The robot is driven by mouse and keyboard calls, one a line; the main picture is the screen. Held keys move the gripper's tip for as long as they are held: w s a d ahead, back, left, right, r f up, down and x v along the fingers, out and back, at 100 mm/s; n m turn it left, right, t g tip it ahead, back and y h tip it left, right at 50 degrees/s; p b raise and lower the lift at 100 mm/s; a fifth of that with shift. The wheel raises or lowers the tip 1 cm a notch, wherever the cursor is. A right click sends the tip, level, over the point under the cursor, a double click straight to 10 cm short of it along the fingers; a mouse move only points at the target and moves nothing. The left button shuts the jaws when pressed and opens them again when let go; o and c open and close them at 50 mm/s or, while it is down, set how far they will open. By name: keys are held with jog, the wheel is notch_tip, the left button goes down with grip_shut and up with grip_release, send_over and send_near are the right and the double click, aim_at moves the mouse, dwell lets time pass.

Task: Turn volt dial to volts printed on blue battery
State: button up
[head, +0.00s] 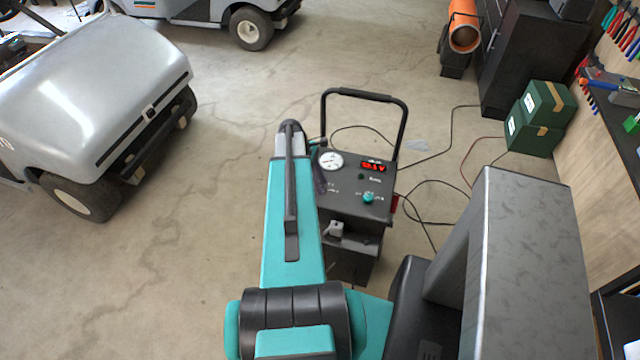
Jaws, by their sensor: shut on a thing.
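The charger (350,207) is a dark grey wheeled box with a sloped panel. Its panel has a round white gauge (331,160), a red lit display (373,167) whose digits are too small to read surely, and a teal knob (368,198) standing clear. My arm reaches over the charger's left side. My gripper (320,184) shows only as a dark sliver at the panel's left, beside small printed marks. It is shut on what looks like a dial there, mostly hidden by my forearm. The dial's setting cannot be seen. No blue battery is in view.
A black push handle (365,95) rises behind the charger, and cables (430,190) lie on the floor to its right. A grey cart (90,100) stands at left. Green boxes (540,117) and a dark cabinet (530,55) are at right.

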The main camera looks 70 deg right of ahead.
jog(key=m, duration=0.1)
jog(key=m+y+b, duration=0.1)
jog(key=m, duration=0.2)
jog(key=shift+d+m+y, duration=0.3)
jog(key=shift+m+y, duration=0.1)
jog(key=m+t+y+b, duration=0.1)
jog(key=m, duration=0.3)
jog(key=shift+s+d+b, duration=0.1)
jog(key=shift+b, duration=0.2)
jog(key=m, duration=0.2)
jog(key=m+t+y+b, duration=0.1)
jog(key=m, duration=0.2)
jog(key=shift+s+t+y, duration=0.15)
jog(key=shift+t+y, duration=0.15)
jog(key=m+t, duration=0.1)
jog(key=m, duration=0.1)
jog(key=m+b, duration=0.1)
jog(key=m, duration=0.1)
jog(key=shift+s+m+t, duration=0.15)
jog(key=shift+m+t, duration=0.25)
jog(key=o, duration=1)
jog(key=shift+o, duration=0.2)
